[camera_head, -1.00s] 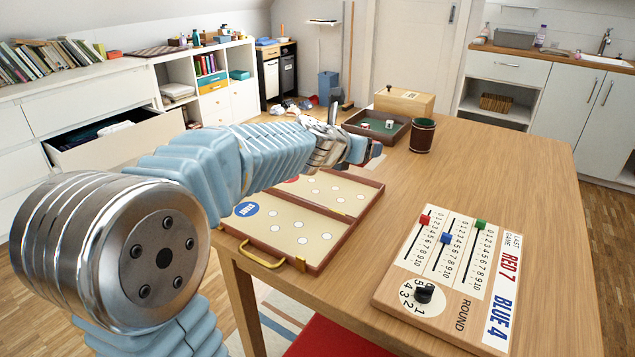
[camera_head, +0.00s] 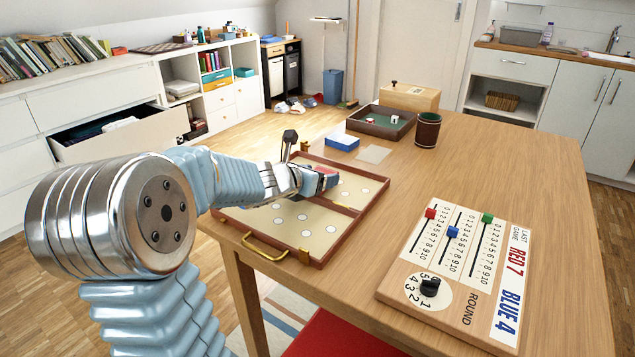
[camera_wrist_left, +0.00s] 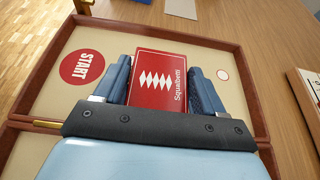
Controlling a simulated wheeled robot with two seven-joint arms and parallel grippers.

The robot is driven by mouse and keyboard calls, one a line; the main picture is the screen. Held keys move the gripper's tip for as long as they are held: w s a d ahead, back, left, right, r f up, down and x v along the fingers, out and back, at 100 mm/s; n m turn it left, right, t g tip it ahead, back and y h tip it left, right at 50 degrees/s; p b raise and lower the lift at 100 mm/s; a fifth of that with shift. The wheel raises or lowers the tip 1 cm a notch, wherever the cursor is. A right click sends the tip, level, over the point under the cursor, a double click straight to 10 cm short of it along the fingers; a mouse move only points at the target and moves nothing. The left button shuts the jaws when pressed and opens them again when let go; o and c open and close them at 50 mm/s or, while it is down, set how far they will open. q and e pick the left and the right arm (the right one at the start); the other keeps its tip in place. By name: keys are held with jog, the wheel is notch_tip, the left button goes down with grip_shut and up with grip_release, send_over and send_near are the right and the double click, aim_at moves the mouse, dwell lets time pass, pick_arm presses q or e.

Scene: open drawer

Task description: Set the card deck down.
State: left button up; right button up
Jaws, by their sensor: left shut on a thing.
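The card deck (camera_wrist_left: 160,85) is red with a row of white diamonds and lettering. It lies between the blue fingers of my left gripper (camera_wrist_left: 162,78), which is shut on it. In the head view my left gripper (camera_head: 322,180) holds the deck (camera_head: 329,171) over the open folding game board (camera_head: 318,225), near its far part. The wrist view shows the cream board surface (camera_wrist_left: 72,92) under the deck, with the red START circle beside the left finger. I cannot tell whether the deck touches the board. My right gripper is not in view.
A blue-and-white deck (camera_head: 342,141) and a pale card (camera_head: 374,154) lie behind the board. A dark tray (camera_head: 357,127) with dice, a brown cup (camera_head: 427,130) and a wooden box (camera_head: 409,96) stand farther back. The scoreboard (camera_head: 462,270) lies right. The table's middle is clear.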

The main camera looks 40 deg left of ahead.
pick_arm(q)
jog(key=shift+f, duration=0.2)
jog(key=shift+f, duration=0.2)
jog(key=o, duration=1.1)
jog(key=shift+c, duration=0.2)
jog(key=shift+r, duration=0.15)
jog(key=shift+s+r, duration=0.15)
jog(key=shift+r, duration=0.1)
jog(key=p+v, duration=0.2)
jog(key=v, duration=0.9)
jog(key=shift+s+d, duration=0.1)
jog(key=shift+s, duration=0.25)
